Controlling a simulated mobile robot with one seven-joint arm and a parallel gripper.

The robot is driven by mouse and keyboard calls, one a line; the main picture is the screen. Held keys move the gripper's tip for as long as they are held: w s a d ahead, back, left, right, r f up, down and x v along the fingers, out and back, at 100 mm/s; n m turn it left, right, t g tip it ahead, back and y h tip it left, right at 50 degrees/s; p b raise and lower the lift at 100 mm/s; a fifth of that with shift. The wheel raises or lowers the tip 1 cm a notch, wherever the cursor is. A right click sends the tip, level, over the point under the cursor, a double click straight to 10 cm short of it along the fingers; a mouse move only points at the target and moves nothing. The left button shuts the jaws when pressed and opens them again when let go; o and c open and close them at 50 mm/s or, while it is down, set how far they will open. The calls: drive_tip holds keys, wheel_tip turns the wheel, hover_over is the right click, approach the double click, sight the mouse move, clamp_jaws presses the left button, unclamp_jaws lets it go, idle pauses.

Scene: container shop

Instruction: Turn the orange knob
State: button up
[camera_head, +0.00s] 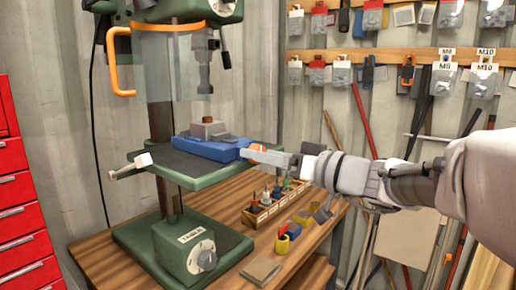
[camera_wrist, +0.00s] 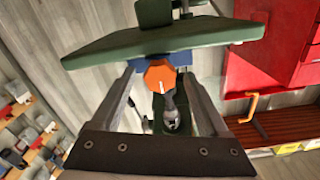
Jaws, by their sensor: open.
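The orange knob (camera_wrist: 160,76) is a faceted disc with a short white mark, facing the wrist camera. In the head view the knob (camera_head: 257,147) sits at the right end of the blue vise (camera_head: 205,147) on the drill press table, partly hidden by a finger. My gripper (camera_wrist: 158,80) is open, with one finger on either side of the knob in the wrist view. In the head view my gripper (camera_head: 252,156) reaches in from the right at the knob's height. I cannot tell whether the fingers touch the knob.
The green press table (camera_head: 195,172) lies close below the gripper. A wooden tool holder (camera_head: 262,213) and yellow cups (camera_head: 283,243) stand on the bench beneath. A red drawer cabinet (camera_head: 22,200) stands at left. Tools hang on the right wall.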

drive_tip(key=shift+w+a, duration=0.15)
drive_tip(key=shift+a, duration=0.05)
clamp_jaws()
idle(0.5)
